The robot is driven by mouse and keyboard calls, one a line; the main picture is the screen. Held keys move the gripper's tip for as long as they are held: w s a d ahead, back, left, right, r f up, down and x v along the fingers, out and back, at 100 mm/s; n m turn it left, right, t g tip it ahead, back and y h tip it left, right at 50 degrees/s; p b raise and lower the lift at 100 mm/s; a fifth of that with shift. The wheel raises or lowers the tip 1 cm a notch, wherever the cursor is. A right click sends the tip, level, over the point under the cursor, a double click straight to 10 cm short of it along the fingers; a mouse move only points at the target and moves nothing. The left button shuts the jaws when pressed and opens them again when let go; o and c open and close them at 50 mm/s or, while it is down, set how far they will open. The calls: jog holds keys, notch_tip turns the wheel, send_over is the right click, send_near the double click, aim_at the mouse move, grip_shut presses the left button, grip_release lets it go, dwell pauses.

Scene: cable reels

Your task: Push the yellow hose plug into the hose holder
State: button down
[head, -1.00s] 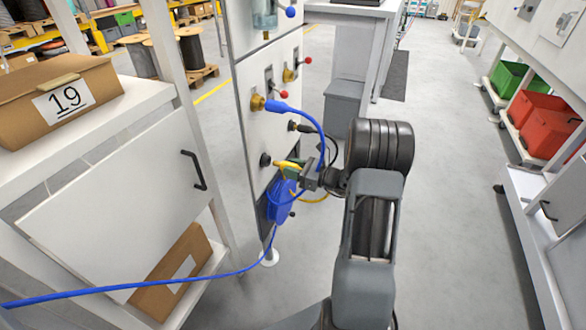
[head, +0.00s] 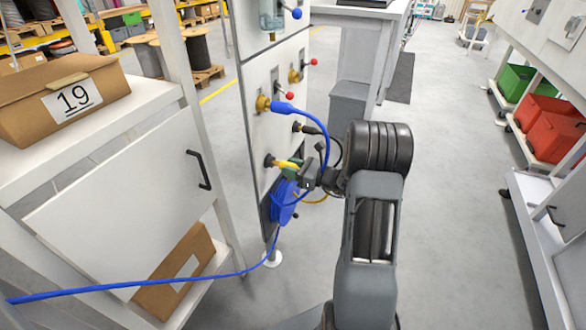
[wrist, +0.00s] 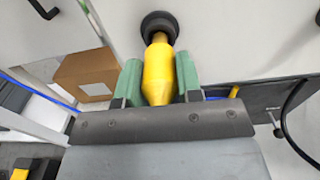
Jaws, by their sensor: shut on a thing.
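The yellow hose plug (head: 287,164) is gripped in my gripper (head: 292,169) in front of the white panel. In the wrist view the plug (wrist: 159,76) sits between the two green fingers of my gripper (wrist: 159,84), with its narrow front end pointing at the panel. That narrow end meets the round black hose holder (wrist: 158,27) and overlaps its opening; how deep it sits inside cannot be told.
A blue hose (head: 313,114) plugs into a brass fitting above and hangs close to my gripper. A black plug (head: 308,128) sits in another fitting. A blue hose coil (head: 283,203) hangs below. A white shelf with a cardboard box (head: 65,95) stands left.

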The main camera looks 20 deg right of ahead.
jog(key=shift+w+a, duration=0.4)
jog(key=shift+w, duration=0.05)
dwell(0.3)
jog(key=c, duration=0.7)
grip_release()
jog(key=shift+s+d, duration=0.1)
jog(key=p+v, duration=0.2)
jog(key=v, duration=1.1)
jog(key=shift+s+d, duration=0.2)
jog(key=shift+s, duration=0.05)
